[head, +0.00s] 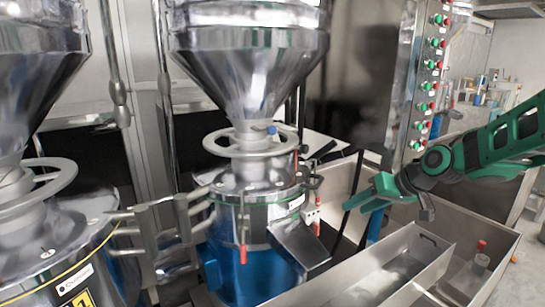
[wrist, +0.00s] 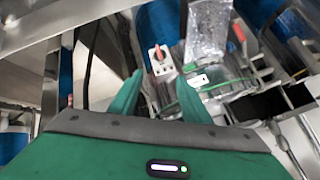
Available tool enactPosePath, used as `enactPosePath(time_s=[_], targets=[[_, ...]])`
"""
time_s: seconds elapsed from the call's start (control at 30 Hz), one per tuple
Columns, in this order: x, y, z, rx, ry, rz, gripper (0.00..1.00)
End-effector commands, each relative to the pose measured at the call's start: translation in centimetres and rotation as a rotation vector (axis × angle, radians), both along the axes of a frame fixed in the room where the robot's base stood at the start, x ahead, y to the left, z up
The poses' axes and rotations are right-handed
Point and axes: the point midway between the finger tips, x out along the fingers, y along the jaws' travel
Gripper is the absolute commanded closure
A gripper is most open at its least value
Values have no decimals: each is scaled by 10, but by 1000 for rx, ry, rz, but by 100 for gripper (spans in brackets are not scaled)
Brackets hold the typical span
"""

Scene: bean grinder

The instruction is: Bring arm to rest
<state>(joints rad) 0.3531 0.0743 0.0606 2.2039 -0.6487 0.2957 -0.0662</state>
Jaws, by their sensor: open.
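My gripper (head: 364,202) is at the end of my green and black arm, which reaches in from the right in the head view. In the wrist view the two green fingers of my gripper (wrist: 157,82) stand apart with nothing held between them. In the head view it hangs in the air to the right of the blue grinder (head: 232,262), above a metal trough. A white switch box with a red knob (wrist: 160,58) shows beyond the fingers in the wrist view. The fingers appear apart from it.
A steel hopper (head: 248,62) tops the grinder, and a metal chute (head: 298,246) juts from its front. A second grinder (head: 62,240) stands at left. A button panel (head: 430,85) is behind my arm. A long metal bin (head: 385,275) lies below.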

Motion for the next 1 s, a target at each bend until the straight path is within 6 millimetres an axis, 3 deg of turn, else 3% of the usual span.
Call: enactPosePath(time_s=[0.1,0.3,0.43,0.6,0.7,0.8,1.0], targets=[[-53,-42,-10,-118,115,-97,57],[-159,-109,-22,-249,334,-294,57],[-235,-138,-27,-283,479,-432,57],[-320,-156,-33,-278,639,-576,57],[-351,-158,-36,-266,701,-629,57],[-367,-159,-38,-258,735,-657,57],[-372,-159,-38,-255,746,-666,57]])
